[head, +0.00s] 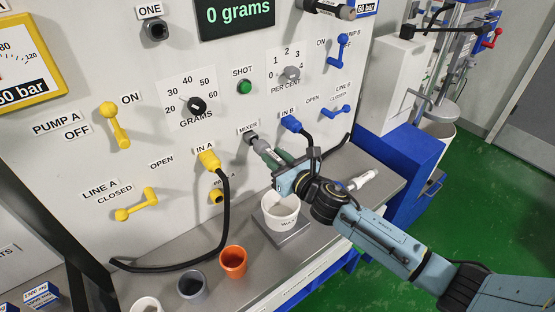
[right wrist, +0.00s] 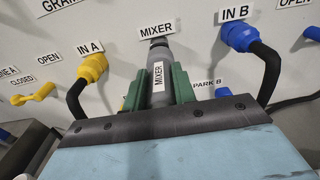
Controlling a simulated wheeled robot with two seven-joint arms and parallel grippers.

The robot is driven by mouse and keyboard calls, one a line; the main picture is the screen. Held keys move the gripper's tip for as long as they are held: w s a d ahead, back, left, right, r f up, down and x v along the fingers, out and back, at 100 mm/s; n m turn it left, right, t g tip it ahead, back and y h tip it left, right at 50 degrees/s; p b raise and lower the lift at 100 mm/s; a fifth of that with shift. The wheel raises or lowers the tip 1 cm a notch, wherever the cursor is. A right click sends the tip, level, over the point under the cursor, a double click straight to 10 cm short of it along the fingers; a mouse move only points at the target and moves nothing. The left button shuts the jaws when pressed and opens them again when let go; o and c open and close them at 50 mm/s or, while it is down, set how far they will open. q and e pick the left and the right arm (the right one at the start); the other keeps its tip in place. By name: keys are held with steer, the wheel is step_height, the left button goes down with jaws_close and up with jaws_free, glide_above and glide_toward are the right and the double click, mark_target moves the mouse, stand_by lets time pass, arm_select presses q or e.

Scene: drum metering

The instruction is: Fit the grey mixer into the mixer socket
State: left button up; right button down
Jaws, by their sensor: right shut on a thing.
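The grey mixer (head: 264,149) is a tapered tube with a "MIXER" label, clear in the right wrist view (right wrist: 158,82). My right gripper (head: 276,160) is shut on it, with the green fingers on either side. The mixer points at the panel, its far end at the dark mixer socket (right wrist: 157,42) under the "MIXER" sign; the socket also shows in the head view (head: 251,138). The two look in line and meeting. I cannot tell how deep the end sits. My left gripper is out of view.
The yellow plug (head: 209,160) at IN A and blue plug (head: 291,123) at IN B, with black hoses, flank the mixer. A white cup (head: 281,219) stands below my gripper. An orange cup (head: 233,262) and a grey cup (head: 192,285) stand on the bench.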

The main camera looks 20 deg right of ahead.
steer(key=shift+x, duration=1.25)
steer(key=c, duration=1.1)
jaws_free()
steer(key=shift+o, duration=0.2)
steer(key=b+v, duration=0.1)
steer(key=v, duration=1.2)
steer(key=shift+s, duration=0.15)
steer(key=shift+r, duration=0.1)
